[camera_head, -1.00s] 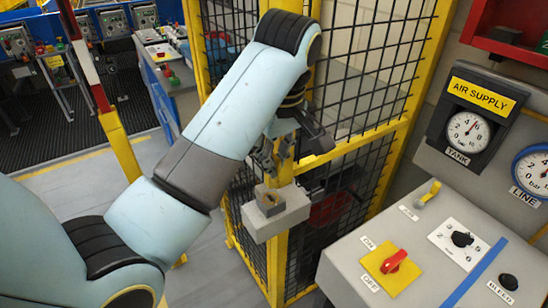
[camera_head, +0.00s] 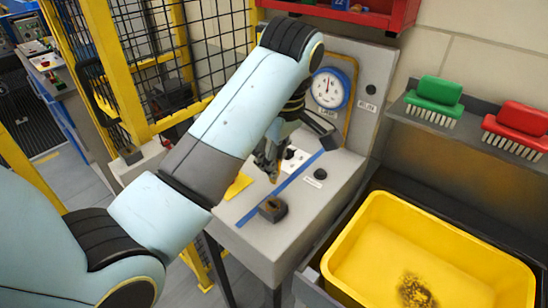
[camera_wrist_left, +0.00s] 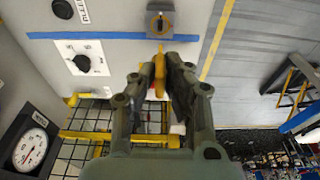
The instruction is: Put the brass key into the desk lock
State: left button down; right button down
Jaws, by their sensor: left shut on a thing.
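My left gripper (camera_head: 268,166) hangs above the grey control desk, pointing down. In the left wrist view the gripper (camera_wrist_left: 170,66) is shut on the brass key (camera_wrist_left: 160,72), a small yellow piece showing between and beyond the fingertips. The desk lock (camera_head: 272,208), a small dark block with a brass-coloured face, sits on the desk near its front edge, just below the fingertips. The lock (camera_wrist_left: 159,20) also shows ahead of the key in the left wrist view. The key looks apart from the lock. My right gripper is not in view.
Blue tape (camera_head: 268,196) crosses the desk beside the lock. A black knob (camera_head: 320,174) and a gauge (camera_head: 329,88) stand behind. A yellow bin (camera_head: 432,250) is at the right.

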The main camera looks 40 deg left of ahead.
aim_at(273, 183)
pick_arm(q)
jog(key=shift+a+f, duration=0.1)
jog(key=shift+a, duration=0.05)
jog(key=shift+f+b, duration=0.3)
jog(key=shift+f, duration=0.4)
jog(key=shift+f+b, duration=0.3)
jog(key=shift+f, duration=0.55)
jog(key=shift+f+b, duration=0.45)
jog(key=shift+f, duration=0.85)
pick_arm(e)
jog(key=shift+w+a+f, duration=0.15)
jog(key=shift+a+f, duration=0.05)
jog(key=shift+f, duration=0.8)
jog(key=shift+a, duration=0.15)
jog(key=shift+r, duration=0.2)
pick_arm(q)
jog(key=shift+p, duration=0.6)
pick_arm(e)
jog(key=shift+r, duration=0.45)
